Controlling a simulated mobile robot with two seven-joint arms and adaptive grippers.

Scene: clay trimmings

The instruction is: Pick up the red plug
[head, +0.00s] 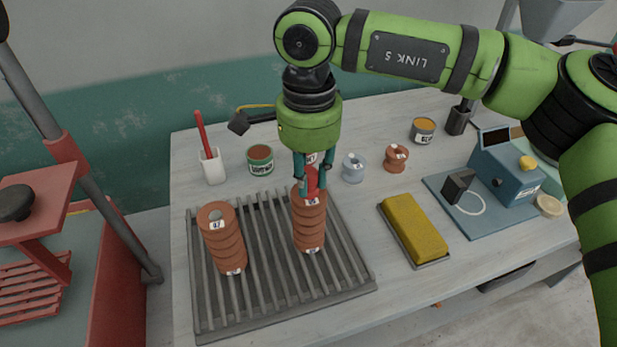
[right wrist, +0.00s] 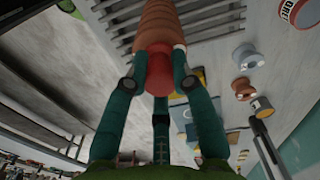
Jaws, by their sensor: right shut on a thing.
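The red plug (head: 312,181) is at the top of the right-hand terracotta ribbed stack (head: 309,226). My right gripper (head: 312,188) points straight down over this stack, its teal fingers shut around the plug. In the right wrist view the plug (right wrist: 157,73) sits between the fingers, with the ribbed stack (right wrist: 157,22) directly beyond it. The fingers hide part of the plug, and I cannot tell whether it is seated in the stack or slightly raised. My left gripper is in neither view.
A second terracotta stack (head: 222,240) with a grey top piece stands left on the slatted rack (head: 267,286). Behind are a white cup (head: 212,168), a green can (head: 260,160), a grey spool (head: 353,168) and a terracotta spool (head: 396,158). A yellow block (head: 414,226) and blue device (head: 506,166) are right.

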